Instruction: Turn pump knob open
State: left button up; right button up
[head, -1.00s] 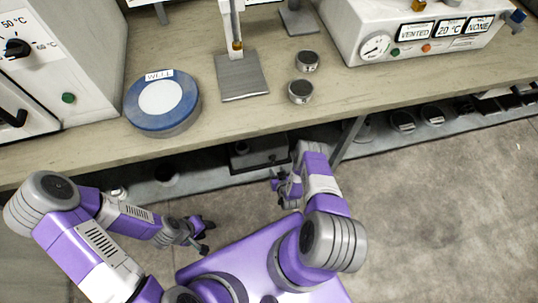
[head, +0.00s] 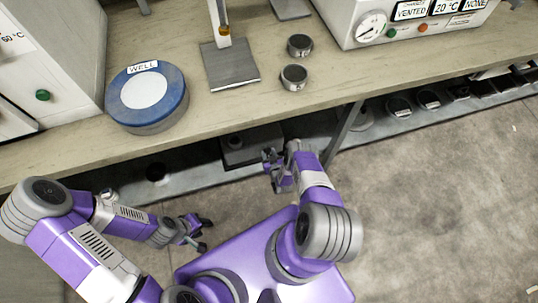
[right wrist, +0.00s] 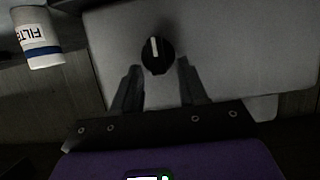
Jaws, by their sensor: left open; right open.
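A black round knob (right wrist: 157,57) with a white pointer line sits on a grey panel (right wrist: 225,50) in the right wrist view. The pointer line stands nearly upright in that picture. My right gripper (right wrist: 158,76) is open, with one finger on each side just below the knob; I see no clear contact. In the head view, my right gripper (head: 270,157) is beside a dark box (head: 262,152) on the lower shelf, which appears to be the pump. A small dark knob (head: 235,142) shows on it. My left gripper (head: 206,234) is open and empty, low over the floor.
A white container with a blue band, labelled "FILT" (right wrist: 37,38), stands at the left in the right wrist view. The bench edge (head: 200,130) overhangs the shelf. A bench leg (head: 343,135) stands right of my right gripper. Open floor (head: 440,200) lies at the right.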

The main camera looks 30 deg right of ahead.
jog(key=shift+r, duration=0.1)
grip_shut()
